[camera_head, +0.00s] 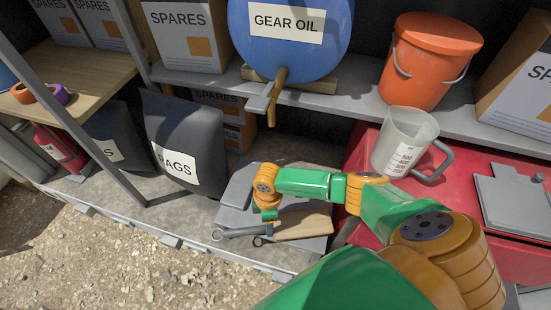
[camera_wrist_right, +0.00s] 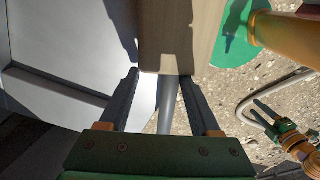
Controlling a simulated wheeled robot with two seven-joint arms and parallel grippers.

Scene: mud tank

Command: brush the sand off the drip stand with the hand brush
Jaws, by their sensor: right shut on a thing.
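My right gripper (camera_head: 267,214) reaches low over the shelf floor in the head view. The wooden piece (camera_head: 303,225) also shows just right of the gripper in the head view. A flat grey plate (camera_head: 234,194), possibly the drip stand, lies beneath and behind the gripper. Sand on it cannot be made out.
A blue gear oil drum (camera_head: 290,45) with a tap stands above. A clear jug (camera_head: 404,142) stands on a red box (camera_head: 365,150) at right. A rags sack (camera_head: 185,130) stands left. Gravel lies in front.

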